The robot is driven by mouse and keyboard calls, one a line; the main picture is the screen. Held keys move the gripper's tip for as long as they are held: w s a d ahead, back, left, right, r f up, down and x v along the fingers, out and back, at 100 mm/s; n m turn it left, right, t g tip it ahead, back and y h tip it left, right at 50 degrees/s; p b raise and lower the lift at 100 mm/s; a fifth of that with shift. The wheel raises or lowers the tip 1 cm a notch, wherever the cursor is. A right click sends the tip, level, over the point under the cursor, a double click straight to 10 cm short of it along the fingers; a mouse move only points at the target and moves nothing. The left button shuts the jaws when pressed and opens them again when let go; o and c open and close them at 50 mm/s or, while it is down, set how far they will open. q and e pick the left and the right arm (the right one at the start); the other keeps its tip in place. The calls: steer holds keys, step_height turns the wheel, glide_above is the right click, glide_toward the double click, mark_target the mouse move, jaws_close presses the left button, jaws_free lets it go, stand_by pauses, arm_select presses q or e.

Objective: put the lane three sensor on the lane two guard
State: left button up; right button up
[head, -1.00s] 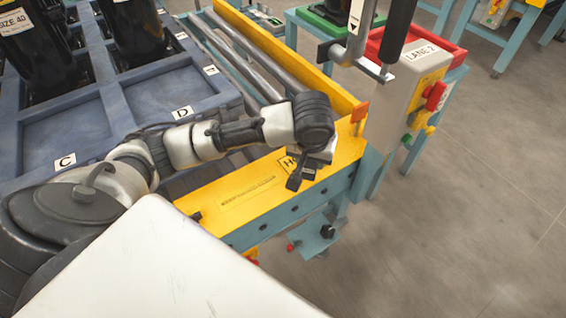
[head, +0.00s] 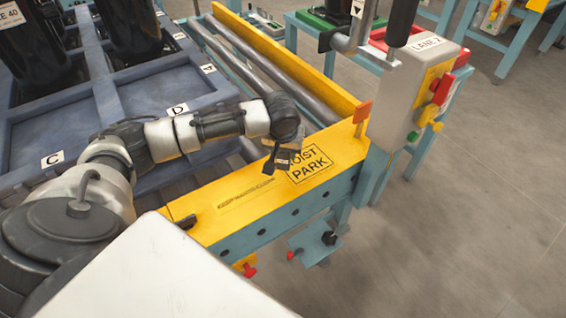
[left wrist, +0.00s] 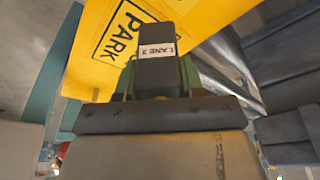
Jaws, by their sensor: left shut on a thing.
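My left gripper (head: 284,160) is shut on the lane three sensor, a dark block with a white LANE 3 label (left wrist: 155,52) that shows in the left wrist view. In the head view the gripper and the small dark sensor are above the yellow guard (head: 240,205), just left of its HOIST PARK marking. The yellow guard also shows behind the sensor in the left wrist view (left wrist: 92,45). I cannot tell whether the sensor touches the guard. My right gripper is not in view.
A grey control box (head: 408,95) labelled LANE 2, with red and yellow buttons, stands at the guard's right end. An orange tab (head: 361,115) rises beside it. A blue pallet (head: 60,130) with dark compressors lies left. Metal rollers (head: 285,70) run behind the guard.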

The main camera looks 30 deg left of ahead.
mark_target(283, 160)
arm_select(q)
steer(key=shift+w+a+f, duration=0.2)
steer(key=shift+a+f, duration=0.2)
steer(key=shift+f, duration=0.05)
step_height(283, 160, down, 3)
steer(key=shift+f+b, duration=0.2)
steer(key=shift+b, duration=0.65)
steer(key=shift+f, duration=0.15)
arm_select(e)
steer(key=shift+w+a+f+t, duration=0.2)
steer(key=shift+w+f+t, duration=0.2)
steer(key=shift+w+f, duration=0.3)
arm_select(q)
steer(key=shift+d, duration=0.1)
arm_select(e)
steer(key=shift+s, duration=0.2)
arm_select(q)
steer(key=o, duration=1)
steer(key=shift+f, duration=0.1)
